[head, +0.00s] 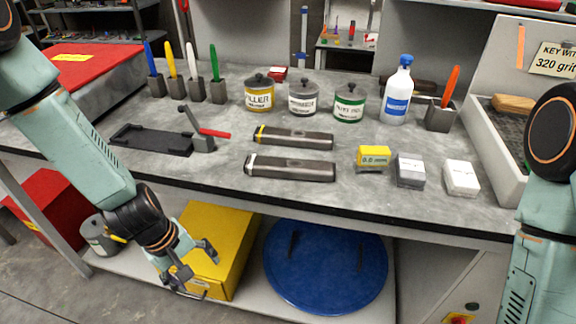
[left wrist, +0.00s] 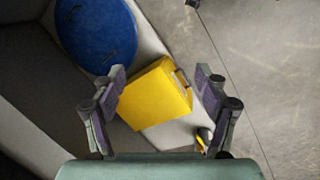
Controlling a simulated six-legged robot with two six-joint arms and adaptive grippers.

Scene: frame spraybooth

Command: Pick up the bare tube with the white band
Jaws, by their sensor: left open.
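The bare tube with the white band (head: 290,168) lies on the grey bench top near its front edge, a dark grey cylinder with the white band at its left end. A similar tube with a yellow band (head: 293,138) lies just behind it. My left gripper (head: 203,270) is open and empty, below and in front of the bench edge, to the left of and lower than the tube. In the left wrist view the open fingers (left wrist: 160,82) frame a yellow box below; neither tube shows there. My right gripper is out of view; only part of that arm shows.
Behind the tubes stand several labelled cans (head: 303,99) and a white bottle (head: 397,92). A black clamp fixture (head: 152,140) is to the left. Small yellow, grey and white blocks (head: 410,171) are to the right. The yellow box (head: 222,232) and blue lid (head: 335,285) are below the bench.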

